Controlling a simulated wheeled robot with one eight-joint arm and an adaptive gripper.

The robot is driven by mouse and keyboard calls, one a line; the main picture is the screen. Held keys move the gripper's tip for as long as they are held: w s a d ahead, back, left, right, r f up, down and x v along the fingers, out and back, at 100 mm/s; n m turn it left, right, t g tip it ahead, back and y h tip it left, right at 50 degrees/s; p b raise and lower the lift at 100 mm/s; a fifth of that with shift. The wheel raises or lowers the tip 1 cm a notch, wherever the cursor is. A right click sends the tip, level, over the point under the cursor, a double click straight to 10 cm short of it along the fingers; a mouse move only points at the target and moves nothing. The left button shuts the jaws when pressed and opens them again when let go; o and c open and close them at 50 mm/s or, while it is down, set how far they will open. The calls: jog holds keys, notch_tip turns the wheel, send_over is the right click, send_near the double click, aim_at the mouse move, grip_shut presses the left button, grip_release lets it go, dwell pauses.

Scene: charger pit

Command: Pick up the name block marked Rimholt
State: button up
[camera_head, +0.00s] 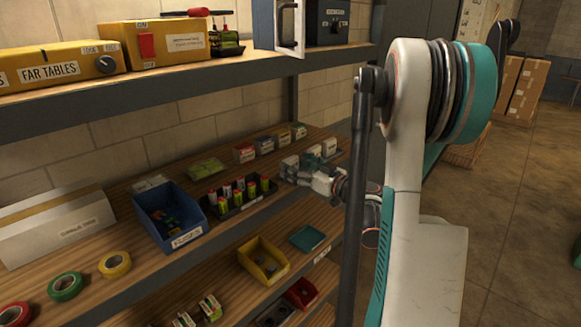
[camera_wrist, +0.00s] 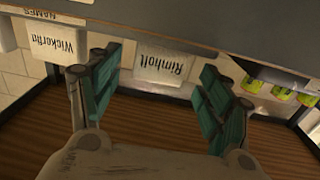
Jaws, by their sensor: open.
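The white name block marked Rimholt (camera_wrist: 163,64) stands in the wrist view, its lettering upside down. My gripper (camera_wrist: 160,84) is open, with a teal-padded finger to each side of the block in the picture. I cannot tell whether the block is fully between the pads, and no contact is clear. In the head view my gripper (camera_head: 303,170) is at the wooden middle shelf, beside small white blocks (camera_head: 328,147). Their lettering is unreadable there.
A white block marked Wickerfin (camera_wrist: 54,43) stands left of my gripper in the wrist view. Green-topped items (camera_wrist: 282,93) lie to the right. In the head view, a dark tray of batteries (camera_head: 238,196) and a blue bin (camera_head: 170,216) stand left of my gripper. An upper shelf (camera_head: 190,73) hangs above.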

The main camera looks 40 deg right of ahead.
aim_at(293, 162)
jog(key=w, duration=0.3)
jog(key=shift+w+f, duration=0.1)
jog(key=shift+w, duration=0.05)
jog(key=c, duration=1.2)
jog(key=shift+o, duration=0.2)
jog(key=shift+r, duration=0.2)
